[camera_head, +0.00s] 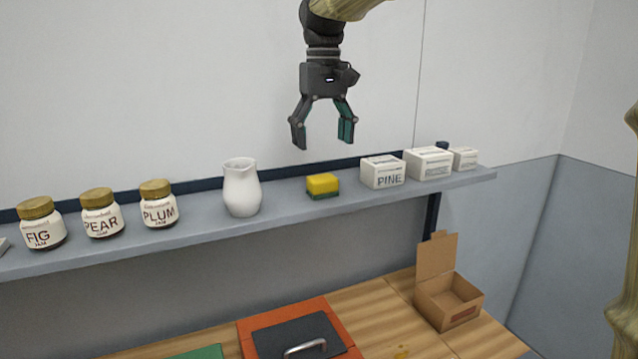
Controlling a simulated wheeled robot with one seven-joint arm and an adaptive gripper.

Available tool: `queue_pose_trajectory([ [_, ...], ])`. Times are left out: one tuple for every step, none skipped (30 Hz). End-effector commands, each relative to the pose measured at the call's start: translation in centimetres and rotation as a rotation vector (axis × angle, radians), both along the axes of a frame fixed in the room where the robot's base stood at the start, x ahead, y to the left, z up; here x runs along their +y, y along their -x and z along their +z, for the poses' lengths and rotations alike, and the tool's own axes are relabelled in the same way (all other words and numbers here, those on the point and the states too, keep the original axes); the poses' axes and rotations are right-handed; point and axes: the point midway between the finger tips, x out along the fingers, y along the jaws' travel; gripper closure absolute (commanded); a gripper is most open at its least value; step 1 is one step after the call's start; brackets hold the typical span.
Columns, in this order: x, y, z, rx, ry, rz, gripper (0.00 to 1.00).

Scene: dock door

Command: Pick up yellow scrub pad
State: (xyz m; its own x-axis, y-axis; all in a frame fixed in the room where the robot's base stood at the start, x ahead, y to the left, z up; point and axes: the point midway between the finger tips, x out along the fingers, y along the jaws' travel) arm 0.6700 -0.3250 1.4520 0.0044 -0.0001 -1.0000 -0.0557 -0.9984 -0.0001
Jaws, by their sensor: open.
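The yellow scrub pad (322,184) lies on the grey shelf (280,212), with a green layer along its bottom. It sits between a white pitcher (241,188) on its left and a white box marked PINE (382,173) on its right. My gripper (323,145) is open and empty, pointing down. In the picture it hangs just above the pad, with a gap between the fingertips and the pad. How far it is in depth from the pad I cannot tell.
Jam jars marked FIG (43,224), PEAR (101,214) and PLUM (159,205) stand left on the shelf. More white boxes (428,163) stand at the right end. Below, a wooden table (375,305) bears an open cardboard box (448,302) and an orange case (336,324) with a dark, handled lid.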

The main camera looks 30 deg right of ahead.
Motion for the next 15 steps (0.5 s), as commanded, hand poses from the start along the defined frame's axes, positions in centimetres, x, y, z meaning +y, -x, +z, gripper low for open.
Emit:
queue_pose_trajectory([
  [0.0, 0.0, -1.0, 0.005, 0.000, 0.000, 0.21],
  [0.0, 0.0, -1.5, 0.005, 0.000, 0.000, 0.21],
  [0.0, 0.0, -2.0, 0.005, -0.001, 0.000, 0.21],
  [0.0, 0.0, -2.2, 0.005, -0.001, 0.000, 0.21],
  [0.0, 0.0, -2.6, 0.006, -0.001, -0.001, 0.21],
  [-0.1, 0.0, -3.1, 0.005, -0.001, -0.002, 0.21],
  [-0.1, 0.0, -3.4, 0.004, -0.001, -0.002, 0.21],
  [-0.1, 0.0, -3.6, 0.004, -0.001, -0.002, 0.21],
  [-0.1, 0.0, -3.9, 0.004, -0.001, -0.002, 0.21],
  [-0.1, 0.0, -4.1, 0.004, -0.001, -0.002, 0.21],
  [-0.1, 0.0, -4.2, 0.003, -0.001, -0.002, 0.21],
  [-0.1, 0.0, -4.3, 0.002, -0.001, -0.002, 0.21],
  [-0.1, 0.0, -4.5, 0.002, -0.001, -0.002, 0.21],
  [-0.1, 0.0, -4.6, 0.003, -0.001, -0.002, 0.21],
  [-0.1, 0.0, -4.8, 0.004, -0.001, -0.001, 0.21],
])
